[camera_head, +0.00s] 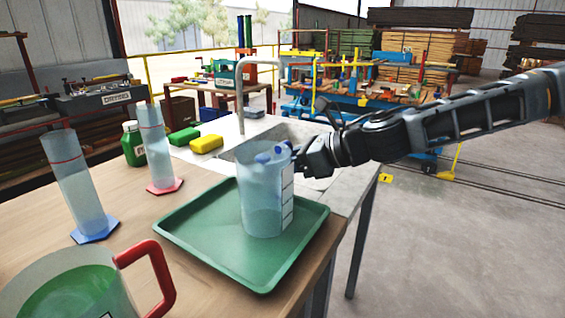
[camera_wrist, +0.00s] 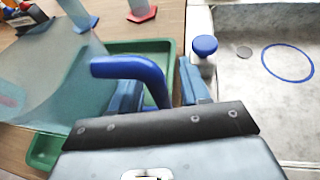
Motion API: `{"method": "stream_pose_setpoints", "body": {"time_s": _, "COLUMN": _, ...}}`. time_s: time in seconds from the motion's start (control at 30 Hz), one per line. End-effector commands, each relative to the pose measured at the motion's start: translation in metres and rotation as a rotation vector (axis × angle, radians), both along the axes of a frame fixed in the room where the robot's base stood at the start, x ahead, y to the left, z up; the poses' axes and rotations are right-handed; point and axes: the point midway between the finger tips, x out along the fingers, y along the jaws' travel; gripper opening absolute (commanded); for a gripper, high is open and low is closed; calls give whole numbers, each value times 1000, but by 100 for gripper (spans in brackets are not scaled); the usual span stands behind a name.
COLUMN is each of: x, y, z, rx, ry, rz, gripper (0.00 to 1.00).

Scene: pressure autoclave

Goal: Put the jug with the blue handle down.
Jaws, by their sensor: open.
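The clear jug with the blue handle (camera_head: 262,200) stands upright on the green tray (camera_head: 190,238) at the table's right end, its base appearing to rest on the tray. My gripper (camera_head: 288,156) reaches in from the right at the jug's upper side. In the wrist view the blue handle (camera_wrist: 130,67) runs between the two blue-grey fingers of my gripper (camera_wrist: 160,95). The fingers stand apart, one on each side of the handle. The jug's clear body (camera_wrist: 60,75) is to their left. The handle is partly hidden in the head view.
A jug with a red handle (camera_head: 160,285) and green liquid stands at the front left. Two measuring cylinders (camera_head: 78,190) (camera_head: 155,150), a green bottle (camera_head: 133,145) and green and yellow sponges (camera_head: 206,144) stand left and behind the tray. A sink with a tap (camera_head: 240,95) lies behind.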

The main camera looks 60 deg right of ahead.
Motion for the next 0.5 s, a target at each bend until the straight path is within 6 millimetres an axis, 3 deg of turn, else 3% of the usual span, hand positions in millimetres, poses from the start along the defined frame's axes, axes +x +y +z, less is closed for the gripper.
{"method": "stream_pose_setpoints", "body": {"time_s": 0.17, "x": -19, "y": -6, "z": 12, "rx": -1, "ry": 0, "rz": -4, "gripper": 46}}
{"method": "stream_pose_setpoints", "body": {"time_s": 0.5, "x": -80, "y": -20, "z": 37, "rx": -1, "ry": 0, "rz": -4, "gripper": 46}}
